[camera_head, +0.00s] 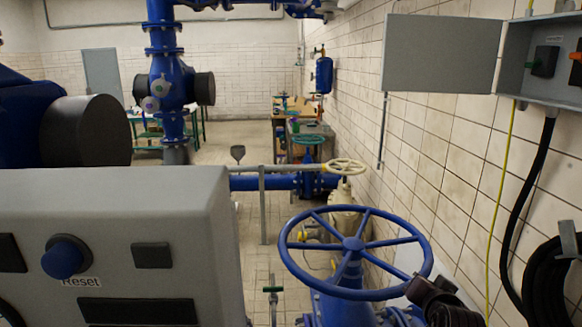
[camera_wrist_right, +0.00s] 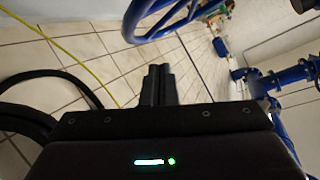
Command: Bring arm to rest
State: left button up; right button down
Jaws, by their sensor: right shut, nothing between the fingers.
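My right gripper (camera_wrist_right: 159,84) shows in the right wrist view with its two dark fingers together and nothing between them. The blue handwheel (camera_wrist_right: 165,18) is beyond the fingertips at the top of that view; a gap shows between them. In the head view the blue handwheel (camera_head: 353,244) stands at the lower middle right. A dark shape at its lower right edge may be part of my right arm; I cannot make out fingers there. My left gripper is in neither view.
A grey control panel with a blue Reset button (camera_head: 64,258) fills the lower left. An open electrical box (camera_head: 545,60) hangs on the tiled wall at right, with black cable (camera_head: 522,200) below it. Blue pipes and a smaller cream handwheel (camera_head: 345,167) stand farther back.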

jog(key=s+a+f+n+g+y, duration=0.1)
jog(key=s+a+f+n+g, duration=0.3)
jog(key=s, duration=0.5)
jog(key=s+a+f+n+g+y, duration=0.1)
jog(key=s+a+f+n+g, duration=0.15)
jog(key=s+f, duration=0.5)
jog(key=s+a+f+n+g+y, duration=0.1)
jog(key=s+a+f+n+g, duration=0.25)
jog(key=s, duration=0.75)
jog(key=s+d+f+g+b, duration=0.1)
jog(key=s+f+b, duration=0.15)
jog(key=f, duration=3.15)
jog(key=s+d+f, duration=0.1)
jog(key=s+f, duration=0.8)
jog(key=s+d+f+g+b, duration=0.1)
jog(key=s+d+f, duration=0.1)
jog(key=s+f, duration=0.7)
jog(key=shift+s+d+f+n, duration=0.2)
jog(key=shift+s+d+n, duration=0.1)
jog(key=shift+s, duration=0.4)
